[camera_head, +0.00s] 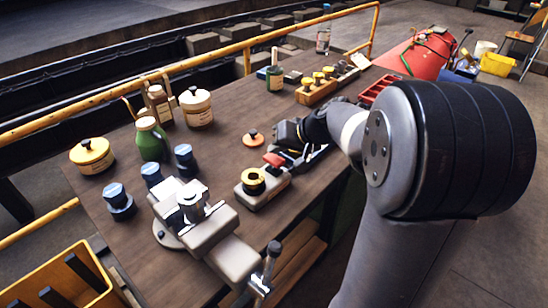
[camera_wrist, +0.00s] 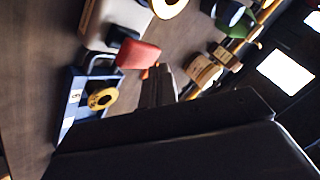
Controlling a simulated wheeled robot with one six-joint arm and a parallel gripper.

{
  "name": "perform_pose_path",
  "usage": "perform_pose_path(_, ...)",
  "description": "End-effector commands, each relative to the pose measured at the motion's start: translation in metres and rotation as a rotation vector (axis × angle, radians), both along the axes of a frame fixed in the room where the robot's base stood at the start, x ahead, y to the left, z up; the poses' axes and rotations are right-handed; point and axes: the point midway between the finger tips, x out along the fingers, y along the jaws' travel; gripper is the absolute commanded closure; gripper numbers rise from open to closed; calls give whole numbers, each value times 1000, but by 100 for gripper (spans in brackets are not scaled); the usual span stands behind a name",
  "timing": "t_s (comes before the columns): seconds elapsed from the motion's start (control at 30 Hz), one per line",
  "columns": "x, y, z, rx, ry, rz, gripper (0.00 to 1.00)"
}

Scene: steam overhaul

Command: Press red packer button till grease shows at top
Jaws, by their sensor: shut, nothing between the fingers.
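The grease packer (camera_head: 262,192) is a pale block on the bench, with a yellow ring (camera_head: 253,180) around a dark centre on top. Its red button (camera_head: 274,159) is at the far end and also shows in the wrist view (camera_wrist: 138,55). My gripper (camera_head: 288,148) is just behind the button, low over the bench. In the wrist view its shut, empty fingers (camera_wrist: 160,84) are close beside the button; I cannot tell whether they touch it. The yellow ring is cut off at the top of the wrist view (camera_wrist: 167,5). I see no clear grease at it.
A vise (camera_head: 210,230) stands in front of the packer. Bottles, tins and blue-capped jars (camera_head: 120,200) stand to the left. A blue holder (camera_wrist: 72,110) with a yellow ring part lies beside the button. An orange-brown knobbed lid (camera_head: 253,140) lies behind.

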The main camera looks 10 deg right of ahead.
Motion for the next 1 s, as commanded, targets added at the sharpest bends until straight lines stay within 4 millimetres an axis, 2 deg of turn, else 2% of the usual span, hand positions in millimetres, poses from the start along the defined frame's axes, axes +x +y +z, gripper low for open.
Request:
perform_pose_path(0.3,0,0,-9,0,0,0,100)
perform_pose_path(1.0,0,0,-11,0,0,0,100)
